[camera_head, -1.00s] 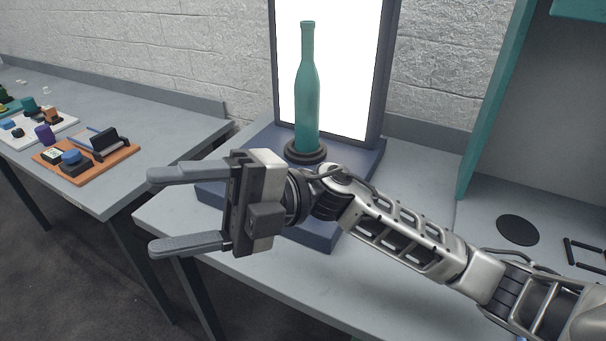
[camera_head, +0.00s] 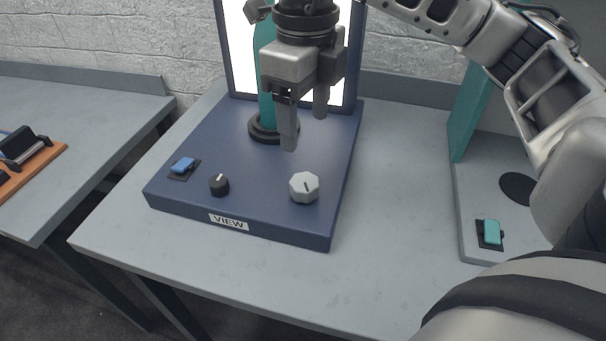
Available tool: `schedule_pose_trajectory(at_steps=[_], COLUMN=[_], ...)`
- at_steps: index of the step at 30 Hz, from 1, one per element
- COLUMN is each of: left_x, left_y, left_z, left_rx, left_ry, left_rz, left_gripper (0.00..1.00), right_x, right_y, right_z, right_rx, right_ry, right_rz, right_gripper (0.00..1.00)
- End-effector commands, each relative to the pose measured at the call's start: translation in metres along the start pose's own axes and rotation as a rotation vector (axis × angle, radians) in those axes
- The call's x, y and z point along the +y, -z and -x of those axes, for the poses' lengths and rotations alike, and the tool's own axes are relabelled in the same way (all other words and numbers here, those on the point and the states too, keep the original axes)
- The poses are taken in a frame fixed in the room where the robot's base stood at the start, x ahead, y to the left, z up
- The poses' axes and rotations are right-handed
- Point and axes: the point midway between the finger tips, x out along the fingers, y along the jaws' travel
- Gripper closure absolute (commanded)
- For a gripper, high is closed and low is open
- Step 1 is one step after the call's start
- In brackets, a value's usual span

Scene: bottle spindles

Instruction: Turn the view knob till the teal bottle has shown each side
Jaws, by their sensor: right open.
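The teal bottle (camera_head: 266,108) stands upright on a black round spindle (camera_head: 259,133) on the blue stand, largely hidden behind my right gripper. My right gripper (camera_head: 304,129) is open and empty, pointing down above the stand, with its fingertips behind and above the pale faceted knob. That pale knob (camera_head: 304,187), with a dark pointer line, and a smaller black knob (camera_head: 219,184) are on the stand's front part. A VIEW label (camera_head: 229,221) is on the front edge, closer to the black knob. My left gripper is out of view.
The blue stand (camera_head: 264,205) also has a blue switch (camera_head: 183,166) and a bright backlit panel (camera_head: 238,60). At right is a grey booth with a teal switch (camera_head: 491,232). The grey table (camera_head: 390,200) is clear between them. An orange board (camera_head: 32,165) lies on the left table.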

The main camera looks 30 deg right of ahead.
Motion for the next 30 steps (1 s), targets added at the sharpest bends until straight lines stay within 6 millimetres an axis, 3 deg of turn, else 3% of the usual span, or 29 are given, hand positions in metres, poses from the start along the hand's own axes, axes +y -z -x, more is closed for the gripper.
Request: schedule_pose_trajectory(at_steps=[9,15,21,30], left_x=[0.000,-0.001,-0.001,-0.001], left_y=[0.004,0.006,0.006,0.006], left_z=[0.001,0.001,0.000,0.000], left_rx=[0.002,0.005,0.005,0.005], left_ry=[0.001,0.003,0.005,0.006], left_rz=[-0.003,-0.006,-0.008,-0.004], left_gripper=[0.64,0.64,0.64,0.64], right_x=[0.001,0.001,0.001,0.001], right_y=[0.001,0.000,0.000,0.000], right_z=[-0.070,-0.102,-0.116,-0.118], right_rx=[0.005,0.001,0.000,-0.001], right_ry=[-0.003,-0.003,-0.003,-0.003], right_rz=[0.002,0.001,0.002,0.002], right_gripper=[0.36,0.36,0.36,0.39])
